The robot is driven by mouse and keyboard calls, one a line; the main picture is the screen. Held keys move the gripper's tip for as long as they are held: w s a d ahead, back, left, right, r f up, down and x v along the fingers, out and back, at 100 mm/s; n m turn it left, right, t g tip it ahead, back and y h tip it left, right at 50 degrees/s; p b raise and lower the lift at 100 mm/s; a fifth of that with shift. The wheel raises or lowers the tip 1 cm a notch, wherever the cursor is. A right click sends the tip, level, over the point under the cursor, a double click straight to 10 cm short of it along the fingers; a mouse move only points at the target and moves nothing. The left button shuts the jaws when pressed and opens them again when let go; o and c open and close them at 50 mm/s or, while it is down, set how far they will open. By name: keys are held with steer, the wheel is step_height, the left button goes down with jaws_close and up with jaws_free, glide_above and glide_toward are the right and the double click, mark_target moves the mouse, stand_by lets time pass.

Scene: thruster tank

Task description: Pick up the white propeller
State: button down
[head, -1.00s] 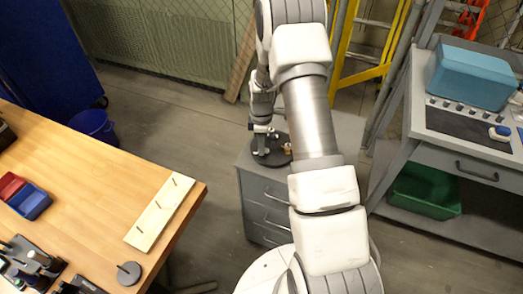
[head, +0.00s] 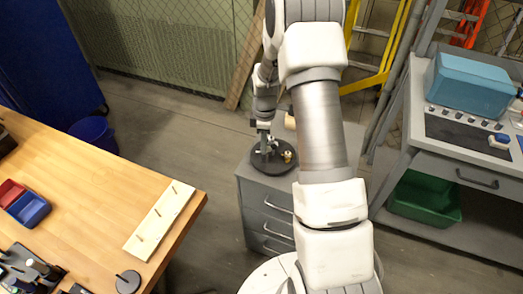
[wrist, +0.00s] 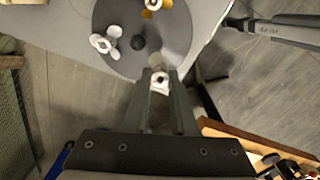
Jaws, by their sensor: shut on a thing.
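My gripper (wrist: 160,88) is shut on a small white piece with a dark centre hole, the white propeller (wrist: 160,80). It is partly hidden by the fingers. In the head view my gripper (head: 264,138) is just above the dark round disc (head: 262,168) on the grey drawer cabinet; the held propeller is too small to make out clearly there. In the wrist view the disc (wrist: 178,35) lies beyond the fingertips. Another pale, lobed propeller (wrist: 102,42) lies on it near its left edge.
A brass-coloured propeller (head: 288,156) sits on the disc's right side. The grey cabinet (head: 262,205) stands alone with floor around it. A wooden table (head: 85,190) with a pegged board (head: 160,220) is at left. A grey workbench (head: 470,165) is at right.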

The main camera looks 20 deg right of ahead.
steer(key=s+d+r, duration=0.3)
steer(key=d+r, duration=0.3)
steer(key=d, duration=0.4)
steer(key=shift+d, duration=0.25)
steer(key=shift+s+r, duration=0.1)
